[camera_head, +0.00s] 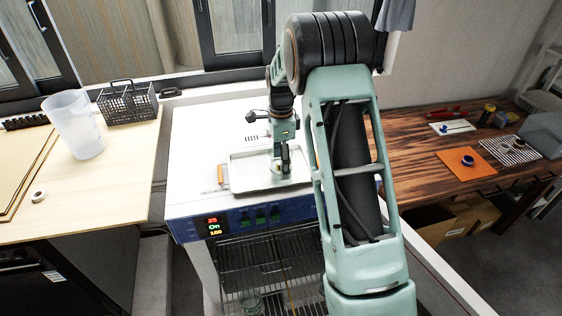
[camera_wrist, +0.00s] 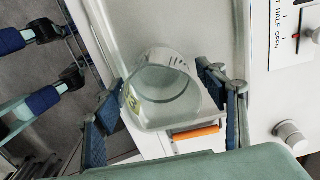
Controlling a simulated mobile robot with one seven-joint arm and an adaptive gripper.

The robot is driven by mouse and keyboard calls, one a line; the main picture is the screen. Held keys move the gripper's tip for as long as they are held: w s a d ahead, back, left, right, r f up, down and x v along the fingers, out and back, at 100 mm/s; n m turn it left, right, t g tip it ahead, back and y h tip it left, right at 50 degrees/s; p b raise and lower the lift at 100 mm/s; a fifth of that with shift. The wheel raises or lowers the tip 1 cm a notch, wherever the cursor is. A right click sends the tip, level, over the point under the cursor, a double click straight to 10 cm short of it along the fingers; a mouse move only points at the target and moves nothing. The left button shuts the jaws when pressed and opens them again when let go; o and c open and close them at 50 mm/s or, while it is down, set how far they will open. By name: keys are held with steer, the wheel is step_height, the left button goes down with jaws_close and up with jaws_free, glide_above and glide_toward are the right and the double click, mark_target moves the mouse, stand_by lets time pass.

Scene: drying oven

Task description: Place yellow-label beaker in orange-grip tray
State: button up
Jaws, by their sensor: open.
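The clear beaker (camera_wrist: 165,92) shows in the wrist view between my two blue fingers, with a yellow label on its left side. It appears to be in the metal tray (camera_wrist: 238,40), at the end by the orange grip (camera_wrist: 197,132). My gripper (camera_wrist: 161,80) is open, with its fingers on either side of the beaker; whether they touch it is unclear. In the head view my gripper (camera_head: 281,170) is low over the tray (camera_head: 242,172), which lies on the white oven top with its orange grip (camera_head: 221,174) at the left. The beaker is not discernible there.
The oven (camera_head: 255,215) has a lit display and wire racks below, with glassware inside. A white jug (camera_head: 74,124) and black basket (camera_head: 128,103) stand on the left bench. A wooden table (camera_head: 415,150) at right holds an orange mat (camera_head: 466,163). The oven top's left is clear.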

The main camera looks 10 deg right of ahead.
step_height(320, 180, up, 12)
steer(key=b, duration=0.1)
steer(key=shift+r, duration=0.15)
stand_by(0.4)
